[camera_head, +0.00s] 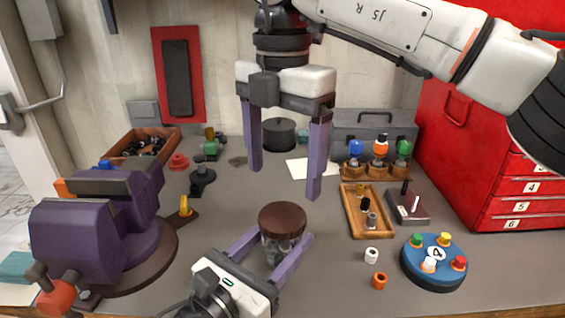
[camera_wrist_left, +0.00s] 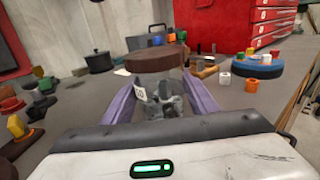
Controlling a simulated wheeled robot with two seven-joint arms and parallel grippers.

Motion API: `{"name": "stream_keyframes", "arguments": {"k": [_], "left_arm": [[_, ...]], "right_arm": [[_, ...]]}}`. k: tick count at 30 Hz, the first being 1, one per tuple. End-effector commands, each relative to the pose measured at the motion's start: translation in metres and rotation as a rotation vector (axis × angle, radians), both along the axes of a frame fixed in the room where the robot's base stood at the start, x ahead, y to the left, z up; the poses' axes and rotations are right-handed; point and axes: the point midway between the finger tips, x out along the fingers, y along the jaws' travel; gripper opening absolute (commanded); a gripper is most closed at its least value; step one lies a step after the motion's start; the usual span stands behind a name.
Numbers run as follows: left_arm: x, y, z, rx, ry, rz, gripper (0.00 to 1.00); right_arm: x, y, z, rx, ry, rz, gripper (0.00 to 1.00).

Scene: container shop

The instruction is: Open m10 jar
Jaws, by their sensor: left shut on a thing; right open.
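The m10 jar (camera_head: 284,247) is a clear jar with a brown round lid (camera_head: 283,219) on top, with grey metal parts inside. It stands upright near the front middle of the bench. It also shows in the left wrist view (camera_wrist_left: 162,102), with a white label partly hidden. My left gripper (camera_head: 277,246) is shut on the jar's body, one purple finger on each side, below the lid. My right gripper (camera_head: 284,180) is open and empty, pointing down above and behind the lid, with a gap between its fingertips and the lid.
A purple vise (camera_head: 95,225) stands at the left. A wooden tray (camera_head: 378,228) with small parts, a white nut (camera_head: 371,255), an orange nut (camera_head: 380,281) and a blue round stand (camera_head: 434,277) are at the right. Behind are a grey toolbox (camera_head: 372,125) and a red drawer cabinet (camera_head: 455,130).

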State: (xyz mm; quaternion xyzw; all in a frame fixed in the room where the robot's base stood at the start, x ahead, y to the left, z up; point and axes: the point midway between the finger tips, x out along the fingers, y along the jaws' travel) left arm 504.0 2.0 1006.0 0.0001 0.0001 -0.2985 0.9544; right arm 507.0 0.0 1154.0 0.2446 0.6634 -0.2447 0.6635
Motion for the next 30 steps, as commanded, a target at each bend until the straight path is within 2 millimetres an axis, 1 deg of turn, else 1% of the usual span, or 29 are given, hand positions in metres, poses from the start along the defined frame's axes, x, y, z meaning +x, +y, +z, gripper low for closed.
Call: {"name": "stream_keyframes", "arguments": {"k": [1, 3, 6, 10, 14, 17, 24, 30], "left_arm": [[0.0, 0.0, -0.001, 0.001, 0.001, 0.0, 0.0], [0.0, 0.0, -0.001, 0.001, 0.001, 0.0, 0.0], [0.0, 0.0, -0.001, 0.001, 0.001, 0.0, 0.0], [0.0, 0.0, -0.001, 0.001, 0.001, 0.0, 0.0], [0.0, 0.0, -0.001, 0.001, 0.001, 0.0, 0.0], [0.0, 0.0, -0.001, 0.001, 0.001, 0.0, 0.0], [0.0, 0.0, -0.001, 0.001, 0.001, 0.0, 0.0], [0.0, 0.0, -0.001, 0.001, 0.001, 0.0, 0.0]], "right_arm": [[0.0, 0.0, 0.0, 0.0, 0.0, -0.086, 0.79], [0.0, 0.0, 0.0, 0.0, 0.0, -0.203, 0.79], [0.0, 0.0, 0.0, 0.0, 0.0, -0.335, 0.79], [0.0, 0.0, 0.0, -0.001, 0.001, -0.436, 0.79], [0.0, 0.0, -0.006, 0.0, 0.001, -0.472, 0.79], [0.0, -0.001, -0.019, -0.001, 0.003, -0.474, 0.79], [0.0, -0.001, -0.056, -0.001, 0.003, -0.473, 0.79], [0.0, 0.0, -0.076, -0.001, 0.001, -0.473, 0.79]]}}
